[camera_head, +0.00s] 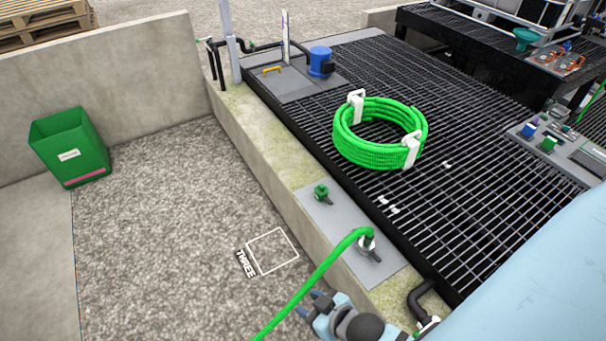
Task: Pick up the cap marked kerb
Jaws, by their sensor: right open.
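I cannot read any cap marking "kerb" in this view. A small green fitting (321,192) stands on a grey plate (346,228) on top of the concrete kerb (262,143); I cannot tell whether it is a cap. A blue piece (528,130) and a green piece (548,145), perhaps caps, stand on a grey panel at the right. My right gripper (310,303) is open at the bottom middle, low in the picture from the green fitting, with nothing seen between its fingers. My left gripper is not in view.
A green hose (318,272) runs from a coupling on the kerb plate down past my right gripper. A coiled green hose (382,150) lies on the black grating (470,200). A green bin (70,150) stands at the left. The gravel marked THREE (245,262) is clear.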

